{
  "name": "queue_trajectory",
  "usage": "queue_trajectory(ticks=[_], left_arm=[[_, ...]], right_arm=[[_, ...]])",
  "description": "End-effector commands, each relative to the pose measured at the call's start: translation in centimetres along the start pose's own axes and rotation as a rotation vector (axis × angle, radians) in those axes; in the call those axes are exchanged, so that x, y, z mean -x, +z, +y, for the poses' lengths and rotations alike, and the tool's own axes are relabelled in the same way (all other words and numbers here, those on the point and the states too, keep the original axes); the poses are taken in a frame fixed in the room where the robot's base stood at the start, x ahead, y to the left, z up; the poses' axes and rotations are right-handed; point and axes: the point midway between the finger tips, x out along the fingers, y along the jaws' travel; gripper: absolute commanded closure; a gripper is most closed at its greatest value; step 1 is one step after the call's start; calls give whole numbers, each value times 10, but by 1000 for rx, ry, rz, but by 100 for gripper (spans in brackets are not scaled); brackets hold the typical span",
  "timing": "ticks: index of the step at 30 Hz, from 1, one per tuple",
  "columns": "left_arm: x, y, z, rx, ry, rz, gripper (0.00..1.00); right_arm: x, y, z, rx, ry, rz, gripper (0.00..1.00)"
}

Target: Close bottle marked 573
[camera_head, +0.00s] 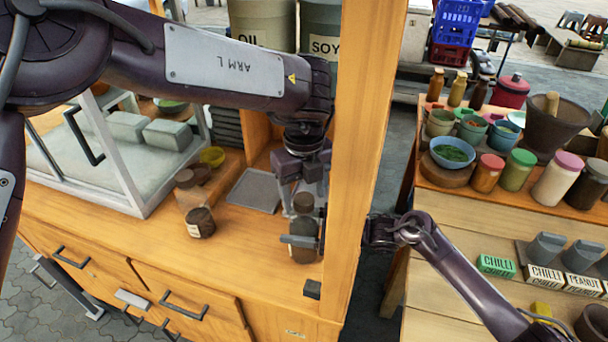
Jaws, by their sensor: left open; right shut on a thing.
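A small dark brown bottle (303,256) stands upright near the front right corner of the cart top, left of the wooden post. A dark cap (303,203) shows at its top; I cannot tell whether it sits on the neck or is held apart. No number is readable on it. My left gripper (302,205) points down from above, open, with its fingers on either side of the cap. My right gripper (300,241) reaches in from the right behind the post and is shut on the bottle's body. The post hides part of the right wrist.
Another dark jar (200,222) with a pale label stands to the left, near a brown-lidded jar (186,179). A grey tray (253,191) lies behind. The wooden post (360,130) rises close on the right. A clay mortar (545,125) stands on the right-hand stall.

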Motion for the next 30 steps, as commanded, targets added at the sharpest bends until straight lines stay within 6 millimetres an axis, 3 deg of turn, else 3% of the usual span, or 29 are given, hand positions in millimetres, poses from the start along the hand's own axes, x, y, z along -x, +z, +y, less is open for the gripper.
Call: queue_trajectory(ticks=[5, 13, 24, 30], left_arm=[[-11, 0, 0, -1, 0, 1, 41], [-12, 0, 0, 0, 0, 0, 41], [-11, 0, 0, 0, 0, 0, 86], [-11, 0, 0, -122, 0, 0, 87]], right_arm=[[0, 0, 0, 0, 1, 0, 100], [0, 0, 0, 0, 1, 0, 100], [0, 0, 0, 0, 1, 0, 100], [0, 0, 0, 0, 0, 0, 100]])
